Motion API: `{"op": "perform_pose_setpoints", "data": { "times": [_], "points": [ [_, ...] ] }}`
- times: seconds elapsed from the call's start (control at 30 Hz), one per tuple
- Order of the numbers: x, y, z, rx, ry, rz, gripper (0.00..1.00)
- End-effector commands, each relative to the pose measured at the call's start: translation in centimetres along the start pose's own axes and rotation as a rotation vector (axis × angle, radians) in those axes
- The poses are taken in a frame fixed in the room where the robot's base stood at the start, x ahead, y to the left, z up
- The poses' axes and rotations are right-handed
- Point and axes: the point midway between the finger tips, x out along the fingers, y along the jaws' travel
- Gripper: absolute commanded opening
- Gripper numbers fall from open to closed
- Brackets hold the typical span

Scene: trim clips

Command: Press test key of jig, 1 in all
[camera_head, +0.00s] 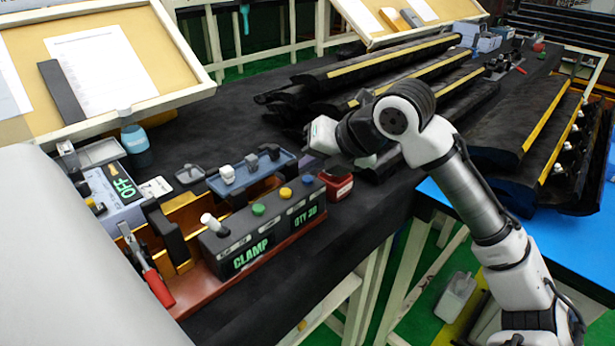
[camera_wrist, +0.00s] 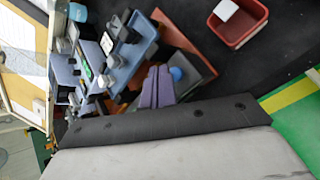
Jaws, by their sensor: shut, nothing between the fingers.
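The jig stands on the left part of the bench, on a red-brown base. Its black box (camera_head: 262,232), lettered CLAMP and QTY 20, carries a white-topped lever (camera_head: 208,221) and round green (camera_head: 258,209), yellow (camera_head: 286,192) and blue (camera_head: 308,180) keys. No key is legibly marked as the test key. A blue-grey unit (camera_head: 112,197) at its left shows a green OFF display. My gripper (camera_wrist: 157,82) is shut and empty. In the wrist view its fingers overlap the jig, close to a blue round part (camera_wrist: 176,73); contact cannot be told. Its fingertips are unclear in the head view.
A blue tray (camera_head: 252,175) with grey, white and black parts lies behind the black box. A red bin (camera_head: 339,187) stands at its right. A red-handled toggle clamp (camera_head: 150,270) is at the left front. Long black trim parts (camera_head: 385,66) fill the back.

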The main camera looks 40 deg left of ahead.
Motion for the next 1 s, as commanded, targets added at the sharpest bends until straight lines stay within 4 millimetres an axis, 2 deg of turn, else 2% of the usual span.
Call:
{"op": "perform_pose_setpoints", "data": {
  "times": [0.23, 1.0],
  "points": [
    [0.63, -0.4, -0.44, 0.0, 0.0, 0.001, 0.0],
    [0.92, -0.65, -0.67, 0.0, 0.0, 0.001, 0.0]
  ]
}}
